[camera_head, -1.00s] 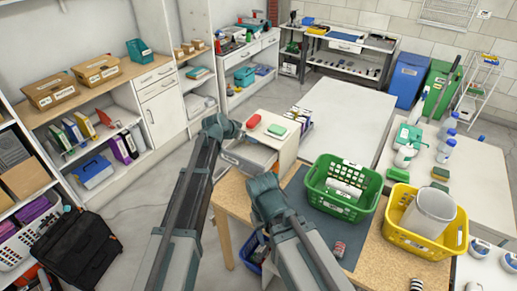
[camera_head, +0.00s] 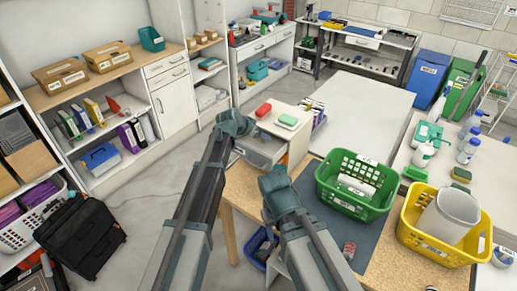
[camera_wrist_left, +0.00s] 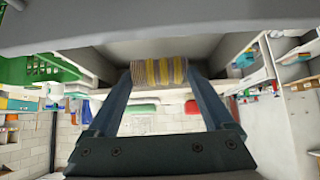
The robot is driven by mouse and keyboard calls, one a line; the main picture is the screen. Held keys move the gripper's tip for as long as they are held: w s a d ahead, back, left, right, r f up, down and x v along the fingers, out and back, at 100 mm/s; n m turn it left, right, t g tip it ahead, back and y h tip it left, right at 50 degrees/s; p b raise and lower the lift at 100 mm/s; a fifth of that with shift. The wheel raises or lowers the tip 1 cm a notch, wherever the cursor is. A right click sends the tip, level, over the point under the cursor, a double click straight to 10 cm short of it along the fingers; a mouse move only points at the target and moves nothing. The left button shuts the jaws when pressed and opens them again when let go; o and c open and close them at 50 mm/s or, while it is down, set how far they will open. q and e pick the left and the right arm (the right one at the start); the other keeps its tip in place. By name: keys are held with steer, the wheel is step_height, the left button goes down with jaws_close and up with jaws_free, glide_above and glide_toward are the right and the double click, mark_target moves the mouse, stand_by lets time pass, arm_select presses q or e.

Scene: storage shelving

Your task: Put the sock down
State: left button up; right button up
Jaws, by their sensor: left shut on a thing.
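The sock (camera_wrist_left: 158,71) is a small roll with yellow and grey stripes, seen in the left wrist view. My left gripper (camera_wrist_left: 160,78) is shut on it, one finger at each end. The sock cannot be made out in the head view, where my left forearm reaches up to the small drawer cabinet (camera_head: 291,122) and hides its own fingers. My right arm reaches toward the table's near-left part; its gripper is hidden behind the wrist.
A green basket (camera_head: 322,187) and a yellow basket (camera_head: 404,234) stand on the wooden table. A red item (camera_head: 264,110) and a green item (camera_head: 288,120) lie on the cabinet. Shelving (camera_head: 120,72) lines the left wall. A black case (camera_head: 80,237) stands on the floor.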

arm_select(q)
steer(key=shift+f, duration=0.15)
step_height(320, 180, down, 4)
steer(key=b, duration=0.3)
steer(key=shift+b, duration=0.35)
steer(key=shift+r, duration=0.2)
steer(key=shift+f, duration=0.1)
steer(key=o, duration=1.2)
